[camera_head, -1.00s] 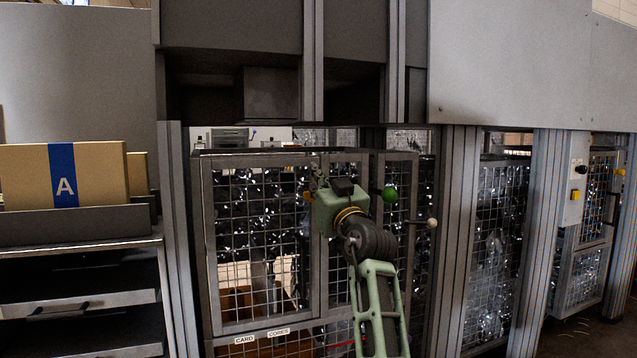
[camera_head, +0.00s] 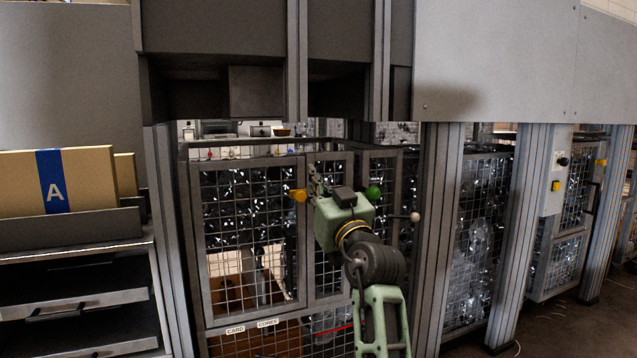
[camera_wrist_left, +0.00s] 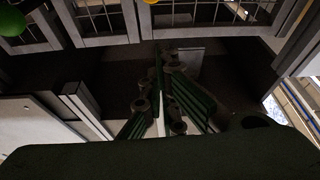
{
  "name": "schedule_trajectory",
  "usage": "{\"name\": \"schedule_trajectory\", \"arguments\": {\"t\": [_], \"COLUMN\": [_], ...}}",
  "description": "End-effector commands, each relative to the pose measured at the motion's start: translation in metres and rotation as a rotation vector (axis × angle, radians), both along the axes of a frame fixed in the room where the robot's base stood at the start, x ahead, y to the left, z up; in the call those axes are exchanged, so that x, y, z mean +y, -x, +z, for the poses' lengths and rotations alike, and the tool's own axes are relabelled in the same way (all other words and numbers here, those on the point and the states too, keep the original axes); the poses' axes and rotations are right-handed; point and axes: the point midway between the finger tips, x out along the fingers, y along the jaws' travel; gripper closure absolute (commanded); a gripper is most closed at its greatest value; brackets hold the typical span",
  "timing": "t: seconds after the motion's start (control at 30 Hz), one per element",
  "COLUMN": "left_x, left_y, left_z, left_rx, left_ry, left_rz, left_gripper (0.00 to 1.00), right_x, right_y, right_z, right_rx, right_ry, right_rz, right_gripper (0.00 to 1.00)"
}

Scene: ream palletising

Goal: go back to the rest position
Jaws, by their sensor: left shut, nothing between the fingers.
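My left gripper (camera_head: 316,178) shows in the head view at the end of my green arm, in front of a wire mesh cage (camera_head: 190,245). Its fingers are small and dark there and point away from me. In the left wrist view its dark green fingers (camera_wrist_left: 165,85) are together with nothing between them. They point over a dark floor, and no object touches them. My right gripper is out of view.
The mesh cage has a yellow knob (camera_head: 298,195), a green ball (camera_head: 373,192) and a white ball (camera_head: 415,216) close to my arm. A box marked A (camera_head: 90,180) stands on a shelf unit (camera_head: 70,232) at left. Grey posts (camera_head: 455,230) stand at right.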

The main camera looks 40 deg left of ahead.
Motion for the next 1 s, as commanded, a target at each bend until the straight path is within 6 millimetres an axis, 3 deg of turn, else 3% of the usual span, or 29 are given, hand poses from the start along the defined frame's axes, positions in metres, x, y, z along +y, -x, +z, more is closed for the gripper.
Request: {"name": "schedule_trajectory", "arguments": {"t": [0.17, 0.8, 0.87, 0.93, 1.0], "left_x": [-0.009, -0.013, -0.022, -0.045, -0.082], "left_y": [0.004, 0.001, -0.004, -0.013, -0.023], "left_z": [-0.004, -0.003, 0.001, 0.006, 0.011], "left_rx": [-0.001, 0.0, 0.002, 0.003, -0.005], "left_ry": [0.001, -0.018, -0.06, -0.147, -0.269], "left_rz": [0.001, -0.016, -0.051, -0.129, -0.248], "left_gripper": [1.0, 1.0, 1.0, 1.0, 1.0], "right_x": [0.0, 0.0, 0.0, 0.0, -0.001], "right_y": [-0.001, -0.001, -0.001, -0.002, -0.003], "right_z": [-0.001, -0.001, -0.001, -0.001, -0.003], "right_rx": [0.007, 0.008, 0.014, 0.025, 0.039], "right_ry": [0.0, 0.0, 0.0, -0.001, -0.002], "right_rz": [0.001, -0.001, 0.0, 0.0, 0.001], "right_gripper": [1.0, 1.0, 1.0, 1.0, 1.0]}}
